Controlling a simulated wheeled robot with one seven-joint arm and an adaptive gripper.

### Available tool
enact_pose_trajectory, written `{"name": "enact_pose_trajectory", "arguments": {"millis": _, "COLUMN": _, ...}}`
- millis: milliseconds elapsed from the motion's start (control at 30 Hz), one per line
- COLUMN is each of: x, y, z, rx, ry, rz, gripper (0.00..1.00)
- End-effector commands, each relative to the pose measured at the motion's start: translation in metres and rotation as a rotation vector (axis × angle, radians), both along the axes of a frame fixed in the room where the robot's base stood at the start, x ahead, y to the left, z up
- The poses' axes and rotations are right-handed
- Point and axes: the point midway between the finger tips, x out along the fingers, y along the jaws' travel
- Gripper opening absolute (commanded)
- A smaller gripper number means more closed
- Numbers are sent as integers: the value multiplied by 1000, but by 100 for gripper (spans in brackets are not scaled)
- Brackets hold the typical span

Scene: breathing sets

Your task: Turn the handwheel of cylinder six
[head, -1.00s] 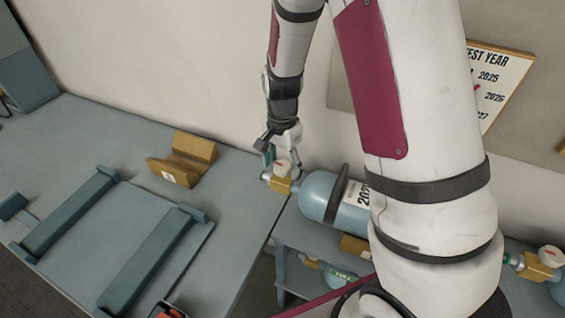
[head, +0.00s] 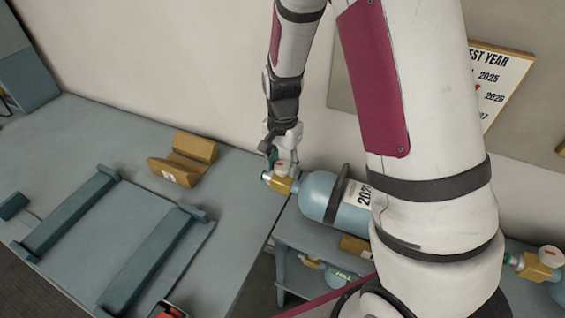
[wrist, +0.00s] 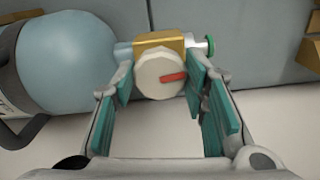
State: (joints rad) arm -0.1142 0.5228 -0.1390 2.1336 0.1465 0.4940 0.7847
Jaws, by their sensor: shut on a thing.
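A pale blue cylinder (head: 318,195) lies on its side on a rack, with a brass valve (head: 281,184) at its left end. Its white handwheel (wrist: 157,72) carries a red mark, which points right in the wrist view. My gripper (head: 281,160) reaches down over the valve from above. Its teal-padded fingers stand on either side of the handwheel and are shut on it. In the wrist view the cylinder (wrist: 65,50) is at the left and a green outlet ring (wrist: 210,45) ends the valve at the right. No cylinder number is legible.
Another valve (head: 538,265) shows at far right. My arm hides the middle right.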

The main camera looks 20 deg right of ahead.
Motion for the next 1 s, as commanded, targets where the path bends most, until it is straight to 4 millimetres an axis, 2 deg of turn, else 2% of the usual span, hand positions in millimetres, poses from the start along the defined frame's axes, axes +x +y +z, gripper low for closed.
{"name": "enact_pose_trajectory", "arguments": {"millis": 600, "x": -1, "y": -1, "z": 0, "rx": 0, "ry": 1, "rz": 489, "gripper": 12}}
{"name": "enact_pose_trajectory", "arguments": {"millis": 1000, "x": -1, "y": -1, "z": 0, "rx": 0, "ry": 0, "rz": 644, "gripper": 12}}
